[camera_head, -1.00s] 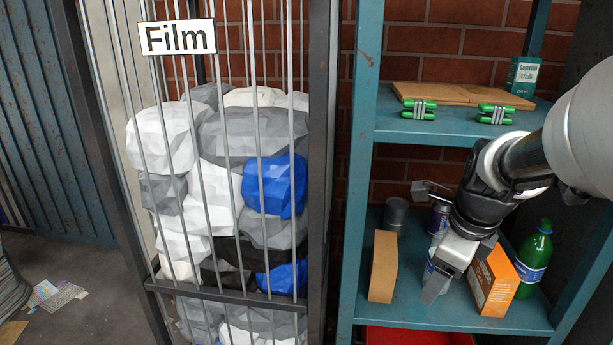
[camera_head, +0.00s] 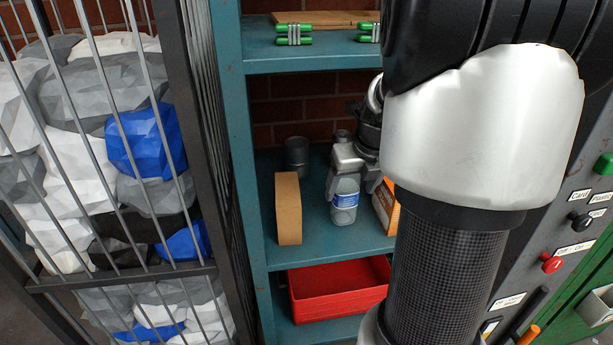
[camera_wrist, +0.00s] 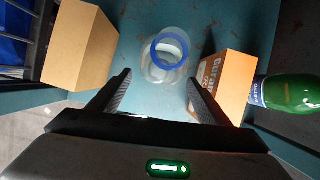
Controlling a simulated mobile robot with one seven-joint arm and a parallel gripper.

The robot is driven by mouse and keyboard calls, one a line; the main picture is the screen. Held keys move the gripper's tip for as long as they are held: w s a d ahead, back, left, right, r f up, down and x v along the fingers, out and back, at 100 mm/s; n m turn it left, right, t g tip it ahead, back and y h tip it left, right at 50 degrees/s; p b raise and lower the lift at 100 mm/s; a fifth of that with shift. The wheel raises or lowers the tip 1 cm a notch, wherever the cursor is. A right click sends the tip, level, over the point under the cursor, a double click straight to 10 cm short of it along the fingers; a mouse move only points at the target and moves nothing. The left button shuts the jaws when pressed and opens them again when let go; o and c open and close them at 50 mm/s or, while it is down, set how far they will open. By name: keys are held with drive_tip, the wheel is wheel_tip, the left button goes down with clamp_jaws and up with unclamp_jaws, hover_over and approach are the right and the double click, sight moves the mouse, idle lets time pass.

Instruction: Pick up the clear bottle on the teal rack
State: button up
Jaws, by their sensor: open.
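The clear bottle (camera_head: 345,203) with a blue label stands on the middle shelf of the teal rack (camera_head: 285,253). In the wrist view the bottle (camera_wrist: 168,58) is seen from above, with a blue ring around its outline. My gripper (camera_wrist: 158,78) is open, its fingers spread to either side of the near side of the bottle.
A brown box (camera_head: 288,208) stands left of the bottle, and an orange box (camera_wrist: 228,82) stands close on its right. A green bottle (camera_wrist: 292,93) lies beyond the orange box in the wrist view. A grey can (camera_head: 297,155) stands behind. A red bin (camera_head: 338,290) is below.

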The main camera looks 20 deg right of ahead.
drive_tip(key=x, duration=0.1)
drive_tip(key=b+x, duration=0.1)
drive_tip(key=x, duration=0.1)
drive_tip(key=w+b+x, duration=0.1)
drive_tip(key=x, duration=0.1)
drive_tip(key=shift+w+d, duration=0.1)
drive_tip(key=shift+w, duration=0.1)
drive_tip(key=c, duration=1.1)
drive_tip(key=shift+r, duration=0.15)
